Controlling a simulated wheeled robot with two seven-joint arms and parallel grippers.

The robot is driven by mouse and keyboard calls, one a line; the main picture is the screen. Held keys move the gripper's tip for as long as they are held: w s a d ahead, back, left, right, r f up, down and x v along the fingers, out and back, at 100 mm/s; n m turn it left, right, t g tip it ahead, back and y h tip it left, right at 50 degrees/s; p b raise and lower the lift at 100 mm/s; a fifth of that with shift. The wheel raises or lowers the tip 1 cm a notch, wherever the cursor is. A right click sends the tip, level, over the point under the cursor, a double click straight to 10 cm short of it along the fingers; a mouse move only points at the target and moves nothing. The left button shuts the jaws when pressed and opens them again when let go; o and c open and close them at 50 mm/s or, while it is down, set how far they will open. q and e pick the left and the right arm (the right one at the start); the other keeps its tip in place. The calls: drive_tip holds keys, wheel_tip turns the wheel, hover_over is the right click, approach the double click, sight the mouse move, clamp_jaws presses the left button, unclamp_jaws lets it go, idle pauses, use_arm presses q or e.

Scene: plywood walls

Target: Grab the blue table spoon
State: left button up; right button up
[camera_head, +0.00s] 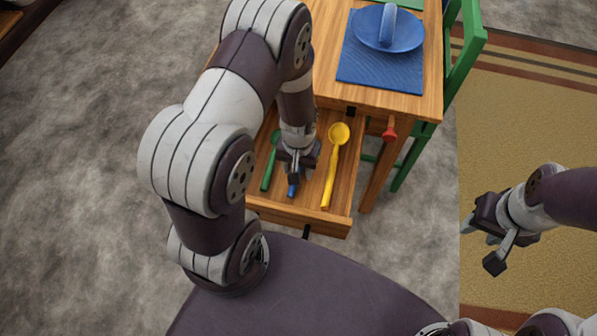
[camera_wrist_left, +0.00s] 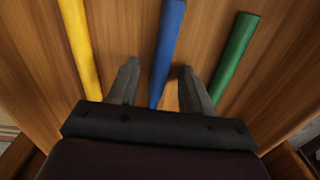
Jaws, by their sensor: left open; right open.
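The blue table spoon (camera_head: 291,190) lies in the open wooden drawer (camera_head: 297,217), with only a short piece of its handle showing in the head view. My left gripper (camera_head: 294,172) is open inside the drawer, over the spoon, and hides the rest. In the left wrist view, the blue handle (camera_wrist_left: 168,45) runs between the two open fingers of the left gripper (camera_wrist_left: 158,68). The fingers do not visibly close on it. My right gripper (camera_head: 482,243) is open and empty, out to the right over the floor.
A yellow spoon (camera_head: 333,165) and a green spoon (camera_head: 269,162) lie on either side in the drawer. Above it, the table (camera_head: 430,92) holds a blue mat (camera_head: 377,75) and a blue plate or lid (camera_head: 404,36). A green chair (camera_head: 464,60) stands at right.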

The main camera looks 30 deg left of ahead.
use_arm(q)
drive_tip(key=shift+r, duration=0.15)
clamp_jaws()
